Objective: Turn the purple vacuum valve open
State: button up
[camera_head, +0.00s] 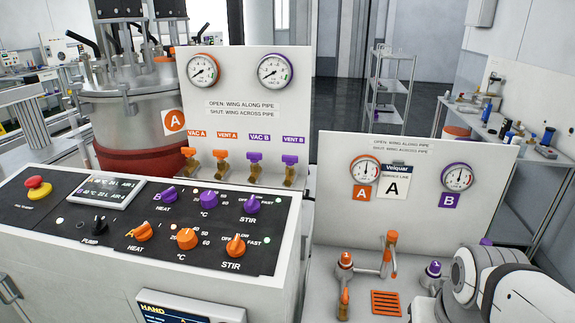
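The VAC B valve (255,158) is third from the left in a row of small brass valves at the foot of the white upright panel. Its label is purple, and its wing is too small to read surely as along or across the pipe. The VENT B valve (290,160) with a purple wing is to its right. The VENT A valve (222,157) and the VAC A valve (193,156), both with orange wings, are to its left. White links of my arm show at the lower right, well away from the valves. My gripper is out of view.
A control console (150,225) with orange and purple knobs stands in front of the valves. A steel vessel (130,120) stands behind at the left. A second panel (415,165) with two gauges stands at the right, with orange taps (390,245) below it.

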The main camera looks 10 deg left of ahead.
aim_at(254, 157)
jog(key=u, duration=0.15)
jog(key=k, duration=1.05)
jog(key=u, duration=1)
jog(key=i, duration=1.15)
jog(key=z, duration=0.45)
